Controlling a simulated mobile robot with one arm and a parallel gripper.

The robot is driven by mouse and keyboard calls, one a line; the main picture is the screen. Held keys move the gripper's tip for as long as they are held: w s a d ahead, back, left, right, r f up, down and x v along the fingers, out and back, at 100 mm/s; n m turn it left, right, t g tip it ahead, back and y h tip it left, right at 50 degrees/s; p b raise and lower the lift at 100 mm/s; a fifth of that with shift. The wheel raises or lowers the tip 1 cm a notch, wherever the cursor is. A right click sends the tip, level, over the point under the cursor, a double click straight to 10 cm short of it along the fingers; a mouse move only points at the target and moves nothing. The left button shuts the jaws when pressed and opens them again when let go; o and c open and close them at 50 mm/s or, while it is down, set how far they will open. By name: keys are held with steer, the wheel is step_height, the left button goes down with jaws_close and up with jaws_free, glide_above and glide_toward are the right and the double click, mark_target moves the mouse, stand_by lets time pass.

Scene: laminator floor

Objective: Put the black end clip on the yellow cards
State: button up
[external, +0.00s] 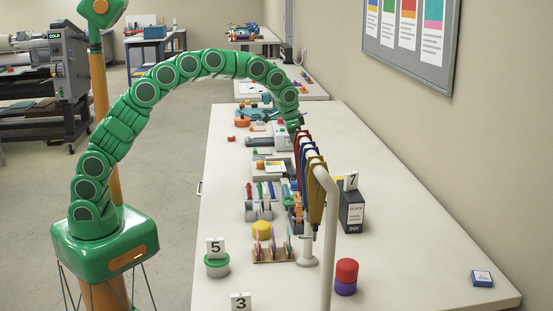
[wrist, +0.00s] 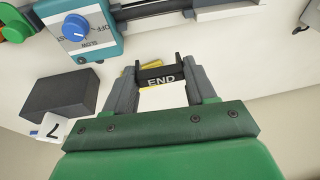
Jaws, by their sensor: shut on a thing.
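The black end clip (wrist: 160,76), lettered END, sits between the two grey fingers of my gripper (wrist: 160,80) in the wrist view. My gripper is shut on it. Small bits of yellow (wrist: 152,65) show just beyond and below the clip; I cannot tell whether they are the yellow cards or whether the clip touches them. In the external view, a yellow-orange hanging piece (external: 316,192) is at the near end of a rail, beside red and blue ones. The end of my arm there is beyond these hanging pieces, and the clip cannot be made out.
A teal device with a blue knob (wrist: 75,26) and a dark box (wrist: 62,94) with a 7 tag lie near my gripper in the wrist view. A white bent pipe (external: 328,235) stands in front on the long table (external: 420,250). The table's right side is mostly clear.

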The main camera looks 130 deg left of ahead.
steer(key=w, duration=0.1)
steer(key=w+d, duration=0.1)
steer(key=w, duration=0.1)
steer(key=w+d, duration=0.1)
steer(key=shift+w+d+r, duration=0.1)
steer(key=shift+w+r, duration=0.15)
steer(key=shift+w, duration=0.15)
steer(key=shift+w+a+f, duration=0.35)
steer(key=shift+a, duration=0.25)
steer(key=shift+w+a+f, duration=0.3)
steer(key=shift+a, duration=0.25)
steer(key=shift+w+a+f, duration=0.35)
steer(key=shift+a, duration=0.25)
glide_toward(336, 179)
steer(key=shift+a+x, duration=0.2)
steer(key=shift+x, duration=0.85)
steer(key=shift+w+a+f, duration=0.15)
steer(key=shift+w+f, duration=0.05)
steer(key=shift+w, duration=0.05)
steer(key=shift+f, duration=1.55)
